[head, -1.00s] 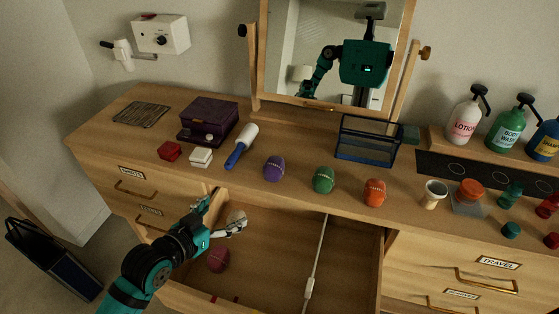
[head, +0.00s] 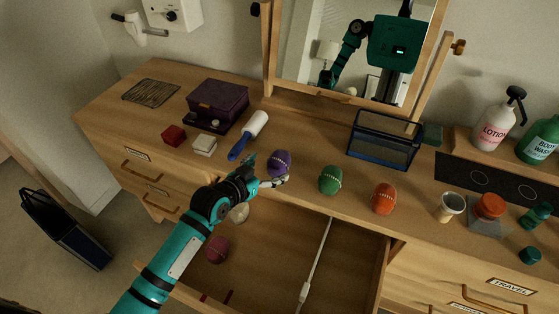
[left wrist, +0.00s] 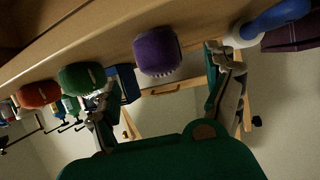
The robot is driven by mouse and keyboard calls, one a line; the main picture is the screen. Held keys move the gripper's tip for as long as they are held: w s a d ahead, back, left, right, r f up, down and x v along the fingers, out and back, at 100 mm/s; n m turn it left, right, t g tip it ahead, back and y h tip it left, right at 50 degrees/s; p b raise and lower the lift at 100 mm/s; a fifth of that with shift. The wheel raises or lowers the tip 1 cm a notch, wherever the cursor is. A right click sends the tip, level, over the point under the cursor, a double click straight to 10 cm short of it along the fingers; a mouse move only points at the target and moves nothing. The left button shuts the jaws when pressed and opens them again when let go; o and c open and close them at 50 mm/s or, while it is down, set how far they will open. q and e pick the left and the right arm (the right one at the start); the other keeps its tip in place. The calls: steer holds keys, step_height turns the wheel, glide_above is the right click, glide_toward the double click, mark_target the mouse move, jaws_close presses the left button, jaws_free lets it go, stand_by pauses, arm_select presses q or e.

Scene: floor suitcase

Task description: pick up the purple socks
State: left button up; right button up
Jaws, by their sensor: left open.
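The purple socks (head: 280,162), a rolled bundle with a pale stitched band, sit on the dresser top near its front edge, left of a green bundle (head: 331,180). My left gripper (head: 268,172) is open right at the front of the purple socks, its fingers partly overlapping them in the head view. In the left wrist view, the purple socks (left wrist: 157,52) show between the two spread fingers of the left gripper (left wrist: 160,72), with a gap on each side. The gripper does not appear closed on them. My right gripper is not in view.
An orange bundle (head: 384,198) sits farther right. A lint roller (head: 248,136) lies close on the left, near a purple box (head: 216,104). Below, an open drawer holds a maroon bundle (head: 217,249) and a pale round item (head: 239,213). A mesh basket (head: 385,142) stands behind.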

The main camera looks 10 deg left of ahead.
mark_target(280, 160)
arm_select(q)
steer(key=shift+x, duration=1.05)
steer(key=shift+w+d, duration=0.1)
steer(key=shift+w, duration=0.2)
steer(key=p+x, duration=0.1)
steer(key=x, duration=0.2)
steer(key=shift+w, duration=0.3)
steer(key=shift+w+d+f, duration=0.15)
steer(key=shift+w+f, duration=0.05)
steer(key=shift+w, duration=0.25)
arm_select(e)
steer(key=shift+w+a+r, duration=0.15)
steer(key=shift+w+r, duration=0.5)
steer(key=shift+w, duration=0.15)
arm_select(q)
steer(key=shift+c, duration=0.4)
steer(key=c, duration=1.2)
steer(key=shift+o, duration=0.2)
steer(key=shift+r, duration=0.1)
